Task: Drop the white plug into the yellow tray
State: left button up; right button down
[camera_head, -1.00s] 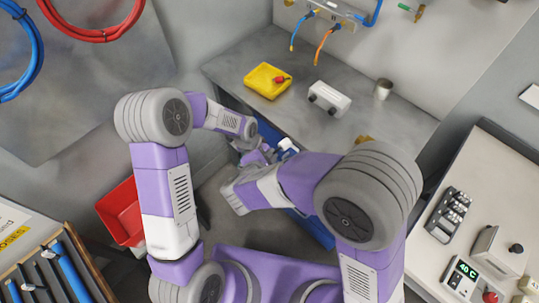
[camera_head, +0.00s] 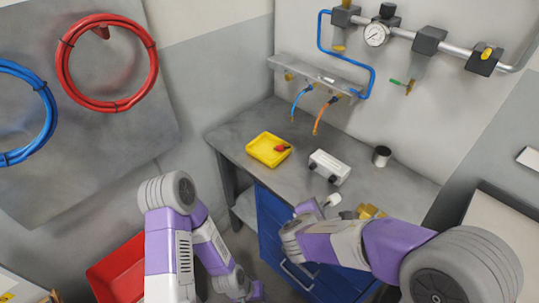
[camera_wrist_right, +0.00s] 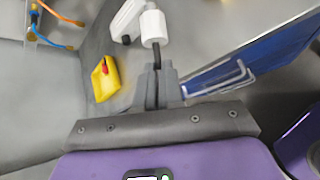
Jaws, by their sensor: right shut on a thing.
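The yellow tray (camera_head: 258,153) lies on the grey workbench, left of the middle, with a small red object (camera_head: 283,147) in it. The tray also shows in the right wrist view (camera_wrist_right: 104,86). My right gripper (camera_head: 318,206) is near the bench's front edge, to the right of and nearer than the tray. It is shut on the white plug (camera_head: 332,199). In the right wrist view the plug (camera_wrist_right: 153,27) sticks out beyond the fingers (camera_wrist_right: 157,82), with a dark stem between them. My left gripper (camera_head: 252,292) hangs low at the bottom; its fingers are unclear.
A white box (camera_head: 329,167) with black knobs and a dark metal cup (camera_head: 381,156) stand on the bench right of the tray. A brass part (camera_head: 370,212) sits near the front edge. Blue drawers (camera_head: 275,230) are below. Blue and orange hoses (camera_head: 318,118) hang behind.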

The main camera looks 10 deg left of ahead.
aim_at(265, 147)
jog(key=k, duration=0.6)
jog(key=u, duration=0.7)
jog(key=i, duration=1.5)
jog(key=z, duration=0.65)
